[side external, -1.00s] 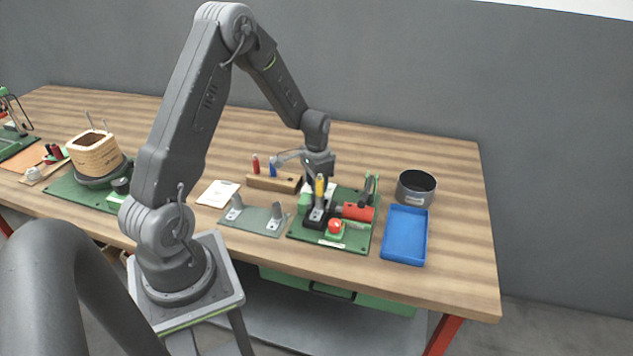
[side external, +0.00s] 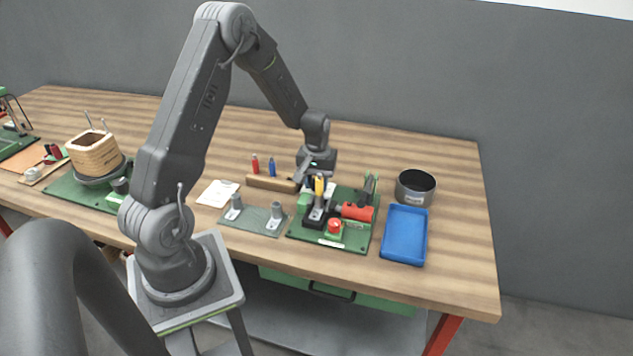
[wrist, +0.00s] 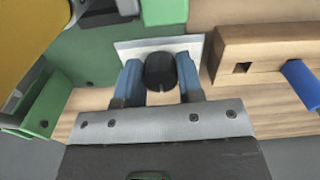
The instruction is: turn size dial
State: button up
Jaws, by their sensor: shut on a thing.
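The size dial (wrist: 160,72) is a dark round knob with a slot or ridge, standing in front of a white plate (wrist: 124,48) in the wrist view. My gripper (wrist: 160,80) has its two blue fingers on either side of the knob, shut on it. In the side view my gripper (side external: 308,181) is low at the back left corner of the green fixture board (side external: 356,242). The dial is hidden there behind the gripper and fixture parts.
Close by are a wooden block (side external: 268,184) with red and blue tools, a yellow-topped part (side external: 319,186) and a red cylinder (side external: 357,212). A red button (side external: 334,226) is in front. A blue tray (side external: 404,236) and dark pot (side external: 416,188) stand to the right.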

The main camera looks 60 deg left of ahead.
jog(key=shift+n, duration=0.6)
jog(key=shift+r, duration=0.1)
jog(key=o, duration=0.9)
notch_tip(320, 180, up, 14)
jog(key=shift+f, duration=0.15)
